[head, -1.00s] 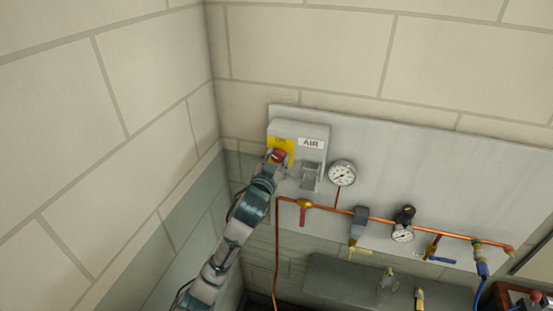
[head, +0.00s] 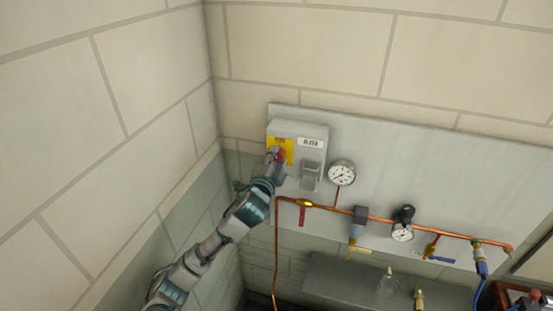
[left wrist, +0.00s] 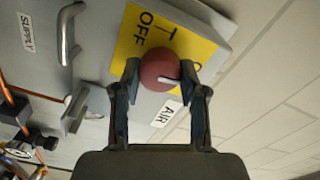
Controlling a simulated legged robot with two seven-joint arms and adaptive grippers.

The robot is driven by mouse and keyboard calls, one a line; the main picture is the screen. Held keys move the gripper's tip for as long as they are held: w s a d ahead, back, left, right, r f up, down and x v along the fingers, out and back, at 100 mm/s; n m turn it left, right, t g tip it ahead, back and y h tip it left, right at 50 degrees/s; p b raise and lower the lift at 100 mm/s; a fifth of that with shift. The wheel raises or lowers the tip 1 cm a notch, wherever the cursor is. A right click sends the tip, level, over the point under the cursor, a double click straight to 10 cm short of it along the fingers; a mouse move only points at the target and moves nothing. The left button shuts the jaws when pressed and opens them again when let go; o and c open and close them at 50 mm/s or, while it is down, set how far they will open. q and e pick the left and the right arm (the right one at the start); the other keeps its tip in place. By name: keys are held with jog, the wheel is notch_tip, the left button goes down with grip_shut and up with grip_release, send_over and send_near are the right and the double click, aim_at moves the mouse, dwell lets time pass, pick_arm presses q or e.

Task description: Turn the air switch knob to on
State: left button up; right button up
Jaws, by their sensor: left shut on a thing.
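The red air switch knob (left wrist: 160,62) sits on a yellow plate (left wrist: 130,38) on a grey box in the left wrist view. OFF is readable on the plate, and part of another label shows near the right finger. A white mark on the knob points toward the right finger. My left gripper (left wrist: 161,72) is shut on the knob, one finger on each side. In the head view, my left gripper (head: 275,155) covers part of the knob (head: 282,158) and the yellow plate (head: 288,146). My right gripper is not in view.
The AIR label (head: 310,142) is on the same box, above a grey latch (head: 311,170). A pressure gauge (head: 341,174) is to the right. A copper pipe (head: 380,219) with several valves runs below. A block wall stands close on the left.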

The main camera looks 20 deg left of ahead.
pick_arm(q)
jog(key=shift+r+m, duration=0.1)
jog(key=shift+m, duration=0.7)
jog(key=o, duration=1.1)
jog(key=shift+w, duration=0.1)
jog(key=shift+o, duration=0.2)
jog(key=shift+w+f, duration=0.2)
jog(key=shift+f, duration=0.05)
jog(key=shift+r, duration=0.1)
